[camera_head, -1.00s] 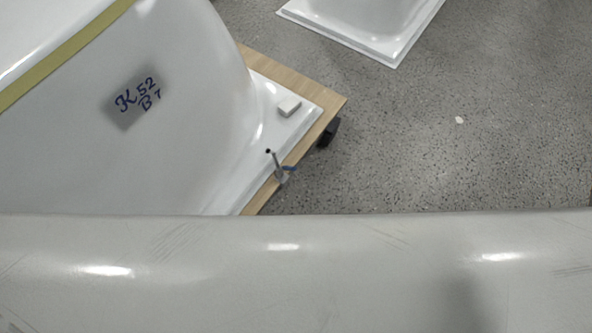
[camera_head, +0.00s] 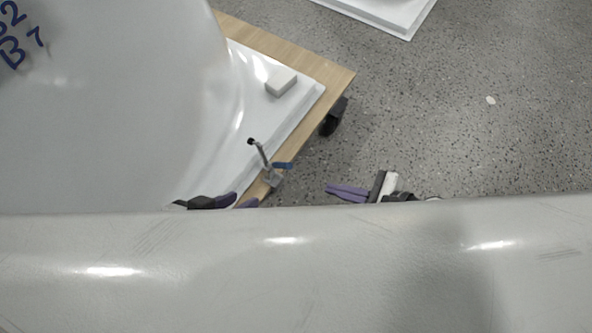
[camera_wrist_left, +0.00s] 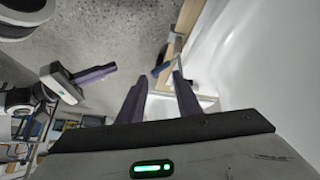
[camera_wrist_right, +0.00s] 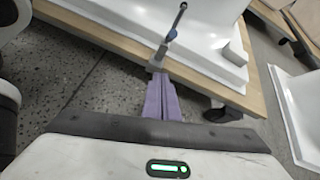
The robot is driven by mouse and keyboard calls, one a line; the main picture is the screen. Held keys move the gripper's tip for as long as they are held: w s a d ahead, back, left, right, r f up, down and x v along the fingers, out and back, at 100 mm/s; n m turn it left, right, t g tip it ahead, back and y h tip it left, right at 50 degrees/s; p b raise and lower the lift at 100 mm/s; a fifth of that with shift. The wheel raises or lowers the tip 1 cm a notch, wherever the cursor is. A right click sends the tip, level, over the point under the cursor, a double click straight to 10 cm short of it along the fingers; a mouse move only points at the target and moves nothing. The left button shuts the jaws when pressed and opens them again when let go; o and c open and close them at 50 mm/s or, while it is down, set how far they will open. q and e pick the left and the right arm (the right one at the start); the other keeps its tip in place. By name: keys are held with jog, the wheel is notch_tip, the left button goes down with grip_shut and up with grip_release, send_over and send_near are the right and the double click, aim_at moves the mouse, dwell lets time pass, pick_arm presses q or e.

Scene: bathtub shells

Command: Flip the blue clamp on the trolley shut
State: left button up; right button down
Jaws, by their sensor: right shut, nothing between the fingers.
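The clamp (camera_head: 271,175) sits on the wooden edge of the trolley (camera_head: 312,115). Its thin metal arm with a black tip stands up and leans away from the edge; its blue handle (camera_head: 284,165) points outward. The clamp's blue part also shows in the left wrist view (camera_wrist_left: 161,68) and the right wrist view (camera_wrist_right: 171,34). My left gripper (camera_head: 246,197) is open, close to the clamp on its near left side, partly hidden by the foreground shell. My right gripper (camera_head: 328,189) is shut and empty, right of the clamp over the floor, its fingertips pointing at the clamp.
A white bathtub shell (camera_head: 120,110) stands on the trolley, with a small white block (camera_head: 281,82) on its rim. A black caster (camera_head: 334,117) sits under the trolley corner. A large pale surface (camera_head: 300,265) fills the foreground. Another white shell (camera_head: 385,12) is behind; grey floor is clear at right.

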pick_arm(q)
jog(key=shift+w+d+f, duration=0.15)
jog(key=shift+f, duration=0.1)
pick_arm(e)
jog(key=shift+w+f+m, duration=0.3)
jog(key=shift+w+m, duration=0.3)
